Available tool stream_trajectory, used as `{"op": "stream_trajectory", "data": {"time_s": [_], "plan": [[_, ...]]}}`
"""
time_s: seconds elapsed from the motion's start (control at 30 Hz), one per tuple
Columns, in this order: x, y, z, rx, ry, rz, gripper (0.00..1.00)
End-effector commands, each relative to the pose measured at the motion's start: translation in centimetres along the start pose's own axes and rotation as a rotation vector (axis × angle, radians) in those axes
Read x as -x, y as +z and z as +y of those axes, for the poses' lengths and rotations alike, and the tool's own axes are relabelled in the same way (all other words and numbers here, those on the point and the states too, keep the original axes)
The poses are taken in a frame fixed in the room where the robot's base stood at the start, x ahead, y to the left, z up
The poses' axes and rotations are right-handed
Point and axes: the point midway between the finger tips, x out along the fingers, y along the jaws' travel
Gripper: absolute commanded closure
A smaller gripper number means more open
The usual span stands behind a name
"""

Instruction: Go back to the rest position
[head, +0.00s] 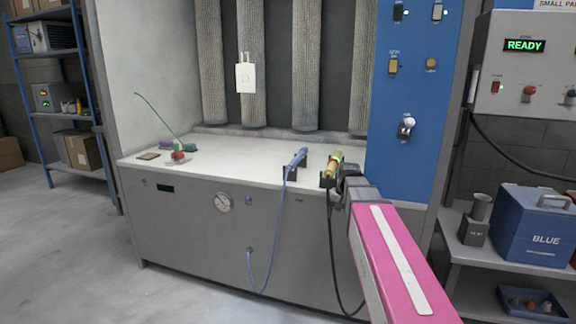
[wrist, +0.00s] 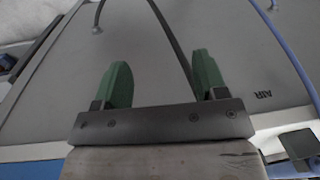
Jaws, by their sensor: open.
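My gripper shows in the wrist view (wrist: 162,78) with its two green fingers well apart and nothing held between them. A dark hose runs behind the gap, in front of a grey panel lettered AIR. In the head view my pink arm reaches in from the lower right. Its dark wrist end is at the bench's right front edge, close beside a yellow-green tool (head: 334,163) in a black holder. The fingertips cannot be made out there, and I cannot tell whether they touch the tool.
The white-topped bench (head: 235,160) has a blue tool (head: 297,158) in another holder, its hose hanging in front. A white hanging box (head: 245,78) is above. A red-topped object (head: 178,154) sits at left. A blue crate (head: 532,222) stands at right. The floor at left is clear.

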Motion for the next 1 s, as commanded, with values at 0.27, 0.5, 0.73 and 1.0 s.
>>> {"op": "stream_trajectory", "data": {"time_s": [0.27, 0.5, 0.73, 1.0], "plan": [[-8.9, 5.9, 1.8, 0.072, 0.046, -0.010, 0.34], [-15.0, 11.1, 3.4, 0.142, 0.084, -0.015, 0.34], [-18.3, 14.4, 4.4, 0.191, 0.107, -0.019, 0.34], [-19.0, 15.0, 4.6, 0.204, 0.112, -0.017, 0.34]]}}
